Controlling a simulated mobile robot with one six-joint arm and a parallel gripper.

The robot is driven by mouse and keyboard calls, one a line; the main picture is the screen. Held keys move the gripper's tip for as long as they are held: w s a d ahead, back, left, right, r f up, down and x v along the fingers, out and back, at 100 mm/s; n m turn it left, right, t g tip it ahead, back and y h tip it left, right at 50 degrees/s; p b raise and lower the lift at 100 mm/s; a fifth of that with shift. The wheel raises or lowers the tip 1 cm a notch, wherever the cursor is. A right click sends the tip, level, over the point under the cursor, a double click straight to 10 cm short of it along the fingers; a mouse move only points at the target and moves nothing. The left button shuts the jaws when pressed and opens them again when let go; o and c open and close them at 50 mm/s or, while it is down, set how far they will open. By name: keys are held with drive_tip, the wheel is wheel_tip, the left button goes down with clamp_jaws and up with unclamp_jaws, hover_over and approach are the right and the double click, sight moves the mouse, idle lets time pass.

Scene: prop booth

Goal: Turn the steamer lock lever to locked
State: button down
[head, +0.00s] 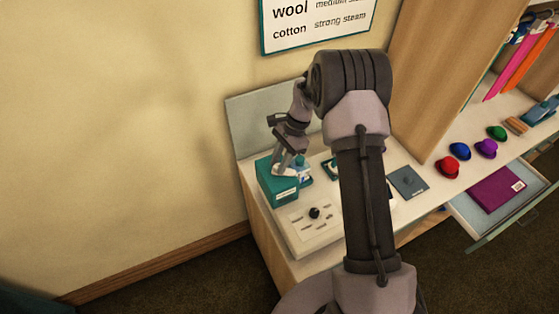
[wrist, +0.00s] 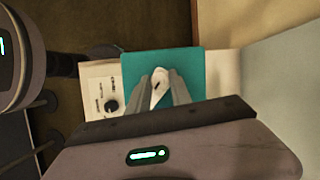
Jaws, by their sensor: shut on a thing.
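A teal box (head: 277,186), which looks like the steamer, stands at the left end of the counter; its top also shows in the wrist view (wrist: 195,65). A small white lever (wrist: 158,86) sits on its top, between my fingers. My gripper (head: 286,164) reaches down over the box and is shut on the white lever. In the wrist view my fingertips (wrist: 161,78) stand on either side of the lever. The fingers hide part of it, and I cannot read any lock marking.
A cream control panel (head: 303,233) with a black knob (head: 314,213) lies in front of the box. A dark grey pad (head: 408,182) and several coloured hats stand to the right. A drawer (head: 525,205) is open at the far right. A backboard (head: 250,115) rises behind the box.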

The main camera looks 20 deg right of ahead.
drive_tip(key=n+g, duration=0.1)
drive_tip(key=n, duration=0.2)
drive_tip(key=shift+w+a+n+h+p, duration=0.1)
drive_tip(key=shift+n+h+p, duration=0.2)
drive_tip(key=shift+n+p, duration=0.1)
drive_tip(key=shift+n+g+h+p, duration=0.45)
drive_tip(key=shift+n+g, duration=0.25)
drive_tip(key=shift+n, duration=1)
drive_tip(key=shift+w, duration=0.1)
drive_tip(key=c, duration=1.2)
unclamp_jaws()
drive_tip(key=p+v, duration=0.1)
drive_tip(key=v, duration=0.7)
drive_tip(key=p+v, duration=0.2)
drive_tip(key=v, duration=0.7)
drive_tip(key=shift+a+r, duration=0.2)
drive_tip(key=shift+r, duration=0.05)
